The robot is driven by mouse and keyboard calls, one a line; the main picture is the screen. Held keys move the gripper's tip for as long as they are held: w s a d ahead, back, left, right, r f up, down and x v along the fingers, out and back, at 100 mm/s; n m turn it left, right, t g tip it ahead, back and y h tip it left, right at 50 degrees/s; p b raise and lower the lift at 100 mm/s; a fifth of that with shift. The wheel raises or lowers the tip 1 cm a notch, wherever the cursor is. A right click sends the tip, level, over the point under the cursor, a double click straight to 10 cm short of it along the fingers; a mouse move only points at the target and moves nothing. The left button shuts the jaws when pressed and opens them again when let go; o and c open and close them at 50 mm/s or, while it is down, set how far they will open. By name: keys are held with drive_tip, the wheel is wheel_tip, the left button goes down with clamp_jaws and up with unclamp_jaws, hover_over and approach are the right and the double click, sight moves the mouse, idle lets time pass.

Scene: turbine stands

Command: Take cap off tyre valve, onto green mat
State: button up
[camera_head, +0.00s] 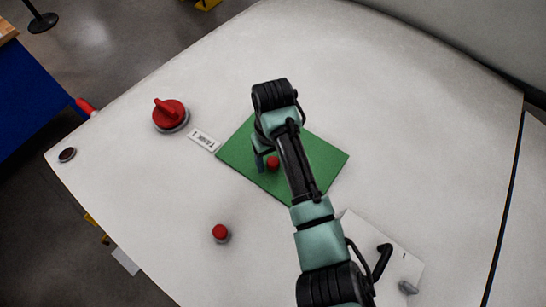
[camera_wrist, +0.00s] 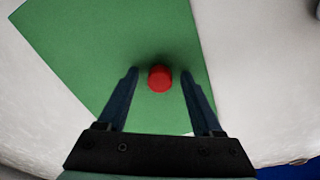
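A small red cap (camera_head: 272,163) is at the green mat (camera_head: 325,158), near its middle in the head view. In the wrist view the red cap (camera_wrist: 160,78) shows between the fingertips of my gripper (camera_wrist: 160,73), with a gap on each side. My gripper (camera_head: 264,158) is open over the mat, and my arm hides part of the mat. I see no part plainly marked as the tyre valve. A short red-topped piece with a grey base (camera_head: 220,233) stands on the white surface, apart from the mat.
A larger red knob (camera_head: 170,113) on a grey base stands at the upper left, beside a TANK 1 label (camera_head: 204,140). A white plate with a black handle (camera_head: 383,262) lies at the lower right. A dark round piece (camera_head: 67,155) is near the left edge. The upper right is clear.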

drive_tip(key=shift+o, duration=0.8)
wheel_tip(320, 180, up, 7)
drive_tip(key=p, duration=0.7)
